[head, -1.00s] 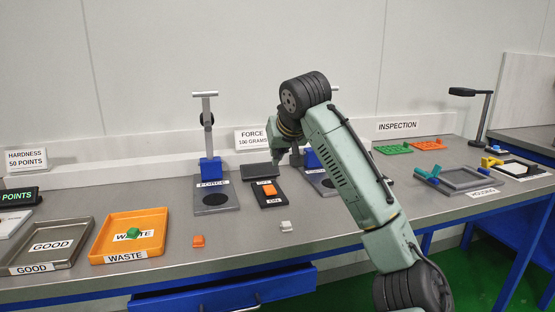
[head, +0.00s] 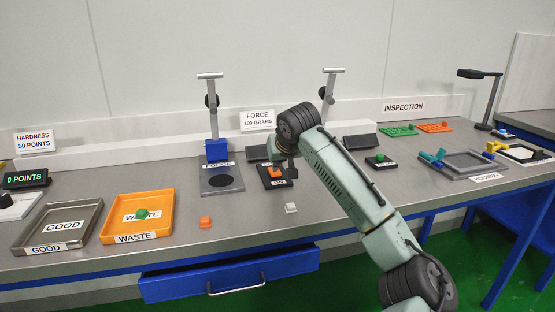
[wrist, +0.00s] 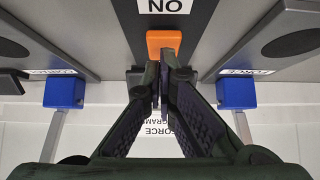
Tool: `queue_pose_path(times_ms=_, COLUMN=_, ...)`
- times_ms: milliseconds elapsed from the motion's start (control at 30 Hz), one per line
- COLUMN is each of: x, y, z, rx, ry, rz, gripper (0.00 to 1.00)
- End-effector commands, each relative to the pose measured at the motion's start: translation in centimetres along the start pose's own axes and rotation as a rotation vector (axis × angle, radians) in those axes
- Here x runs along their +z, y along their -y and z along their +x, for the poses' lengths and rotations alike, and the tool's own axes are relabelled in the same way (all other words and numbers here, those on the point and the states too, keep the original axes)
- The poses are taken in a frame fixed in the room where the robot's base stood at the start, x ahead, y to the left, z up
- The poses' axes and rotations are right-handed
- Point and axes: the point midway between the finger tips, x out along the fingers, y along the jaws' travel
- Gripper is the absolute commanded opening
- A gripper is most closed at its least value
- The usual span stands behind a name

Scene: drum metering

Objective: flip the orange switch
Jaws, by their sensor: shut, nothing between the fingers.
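The orange switch (head: 275,172) sits on a dark plate (head: 266,184) with a white ON label on its front side, between the two force stands. It also shows in the wrist view (wrist: 164,42), just beyond my fingertips. My gripper (wrist: 160,82) is shut and empty, with its tips close to the switch's back edge. I cannot tell whether they touch it. In the head view my gripper (head: 287,165) is low over the plate and hides part of it. Which way the switch is tilted is not clear.
Blue-based force stands rise left (head: 216,150) and right of the switch plate. A small orange block (head: 205,222) and a pale block (head: 291,208) lie in front. The orange waste tray (head: 108,230) holds a green block (head: 141,213). A blue drawer (head: 230,274) is below the bench edge.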

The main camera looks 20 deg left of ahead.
Motion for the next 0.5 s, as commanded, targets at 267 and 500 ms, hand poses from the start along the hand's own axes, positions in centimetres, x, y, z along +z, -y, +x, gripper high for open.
queue_pose_path(times_ms=267, x=1.3, y=0.2, z=0.9, rx=-0.005, ry=-0.063, rz=-0.001, gripper=0.0)
queue_pose_path(times_ms=500, x=0.8, y=0.0, z=0.4, rx=-0.001, ry=-0.084, rz=-0.001, gripper=0.0)
